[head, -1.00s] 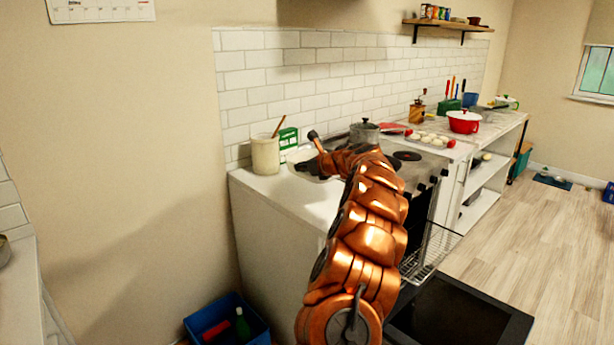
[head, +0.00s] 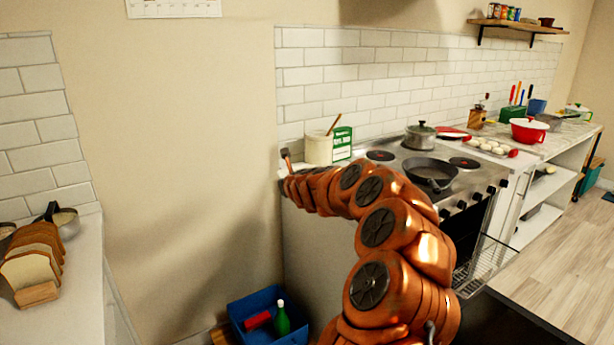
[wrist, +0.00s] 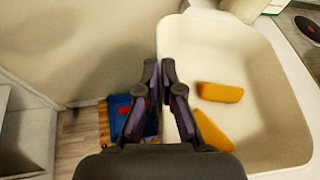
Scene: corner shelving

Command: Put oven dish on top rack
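The oven dish (wrist: 228,60) is a cream-white rectangular dish with rounded corners, filling the right half of the wrist view. Two orange pieces (wrist: 220,92) lie in it. My gripper (wrist: 160,72) is at the dish's left wall, its fingers close together with the rim between them. In the head view, my gripper is at the left end of the counter, and my arm hides most of it and the dish. The oven stands open below the stove, and a wire rack (head: 490,262) sticks out at its front, partly behind my arm.
A utensil jar (head: 319,150) and a green-white box (head: 342,143) stand behind my arm. A black pan (head: 430,172) and a grey pot (head: 420,136) are on the stove. A blue crate (head: 262,312) sits on the floor left of the counter. Sliced bread (head: 32,262) is on the left counter.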

